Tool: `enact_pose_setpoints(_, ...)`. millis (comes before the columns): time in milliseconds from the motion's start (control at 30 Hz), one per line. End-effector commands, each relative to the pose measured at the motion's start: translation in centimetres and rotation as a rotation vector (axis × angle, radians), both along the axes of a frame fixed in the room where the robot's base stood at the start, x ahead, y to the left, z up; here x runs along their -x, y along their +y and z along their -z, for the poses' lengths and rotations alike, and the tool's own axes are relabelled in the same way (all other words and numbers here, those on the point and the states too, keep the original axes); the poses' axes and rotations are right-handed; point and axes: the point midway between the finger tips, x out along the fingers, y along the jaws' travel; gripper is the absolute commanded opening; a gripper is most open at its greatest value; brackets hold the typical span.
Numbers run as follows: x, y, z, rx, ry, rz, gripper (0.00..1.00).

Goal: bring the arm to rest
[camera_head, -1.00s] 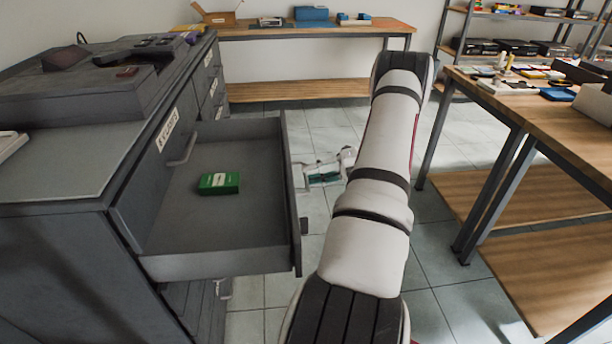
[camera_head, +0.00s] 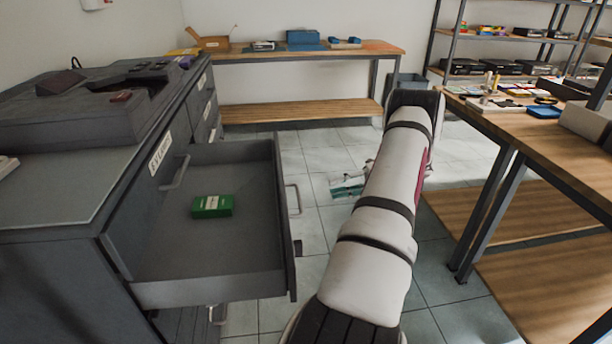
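My arm (camera_head: 383,205) reaches forward from the bottom of the picture, right of the open drawer. Its far end bends down behind the forearm. My gripper (camera_head: 348,186) shows only in part, low over the tiled floor left of the forearm. Something dark green shows at it; I cannot tell whether this is held or part of the gripper. The finger opening cannot be made out. A green box (camera_head: 212,206) lies in the open drawer (camera_head: 240,258), apart from my gripper.
The grey cabinet (camera_head: 60,215) stands left with its drawer out. A wooden workbench (camera_head: 560,140) with trays and small items stands right. A back bench (camera_head: 300,52) holds a cardboard box and blue items. Shelving (camera_head: 520,45) stands at back right. Tiled floor lies between.

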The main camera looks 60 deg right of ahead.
Motion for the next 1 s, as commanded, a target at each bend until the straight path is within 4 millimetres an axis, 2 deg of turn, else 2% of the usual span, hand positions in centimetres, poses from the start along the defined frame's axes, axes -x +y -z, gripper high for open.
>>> enact_pose_setpoints(267, -0.1, 0.1, -0.1, 0.004, 0.000, -0.004, 0.30)
enact_pose_setpoints(367, -1.1, 0.6, -1.1, 0.040, -0.007, -0.036, 0.30)
enact_pose_setpoints(467, -3.3, 2.3, -3.4, 0.129, -0.028, -0.121, 0.30)
enact_pose_setpoints(567, -6.2, 5.2, -6.6, 0.260, -0.069, -0.251, 0.30)
enact_pose_setpoints(700, -9.4, 10.2, -10.7, 0.445, -0.147, -0.454, 0.30)
enact_pose_setpoints(767, -10.4, 12.4, -12.3, 0.520, -0.186, -0.540, 0.30)
enact_pose_setpoints(900, -12.1, 18.1, -15.9, 0.690, -0.298, -0.753, 0.30)
enact_pose_setpoints(1000, -12.5, 22.5, -18.2, 0.809, -0.394, -0.916, 0.30)
